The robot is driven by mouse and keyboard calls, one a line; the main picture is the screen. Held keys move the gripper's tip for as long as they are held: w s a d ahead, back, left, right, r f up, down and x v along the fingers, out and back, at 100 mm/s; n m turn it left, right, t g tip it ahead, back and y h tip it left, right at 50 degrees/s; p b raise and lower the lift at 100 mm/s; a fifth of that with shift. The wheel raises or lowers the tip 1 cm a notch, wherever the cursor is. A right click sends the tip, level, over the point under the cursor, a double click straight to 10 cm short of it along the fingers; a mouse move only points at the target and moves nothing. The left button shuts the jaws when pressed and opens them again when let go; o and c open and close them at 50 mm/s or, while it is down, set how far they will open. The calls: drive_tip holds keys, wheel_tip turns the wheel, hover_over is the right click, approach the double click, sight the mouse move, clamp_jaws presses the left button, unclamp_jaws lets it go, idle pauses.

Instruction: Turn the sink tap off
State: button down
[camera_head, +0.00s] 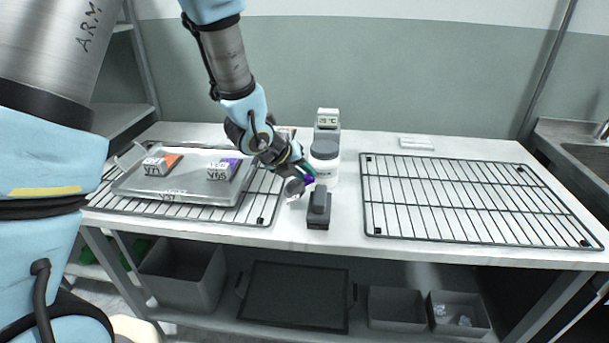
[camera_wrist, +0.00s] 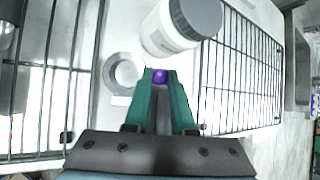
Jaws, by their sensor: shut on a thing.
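The sink tap (camera_head: 601,130) shows only in part at the right edge of the head view, above the metal sink (camera_head: 575,135). Its handle position and any water flow cannot be made out. My gripper (camera_head: 305,172) is over the middle of the bench, far left of the tap. Its green fingers are shut on a small purple object (camera_wrist: 160,76), beside a white jar with a grey lid (camera_wrist: 182,25). Most of the purple object is hidden between the fingers.
A wire rack (camera_head: 470,200) lies between my gripper and the sink. A metal tray (camera_head: 170,196) with two labelled blocks sits on another rack at left. A dark grey device (camera_head: 319,207) stands near the front edge. A pale ring (camera_wrist: 125,72) lies by the jar.

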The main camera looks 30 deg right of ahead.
drive_tip(key=shift+f, duration=0.5)
drive_tip(key=c, duration=0.8)
unclamp_jaws()
drive_tip(key=shift+o, duration=0.2)
drive_tip(key=shift+a+r, duration=0.1)
drive_tip(key=shift+a, duration=0.05)
drive_tip(key=v, duration=1.1)
drive_tip(key=shift+s+a+r+b, duration=0.15)
drive_tip(key=shift+a+r+b, duration=0.1)
drive_tip(key=shift+b, duration=0.1)
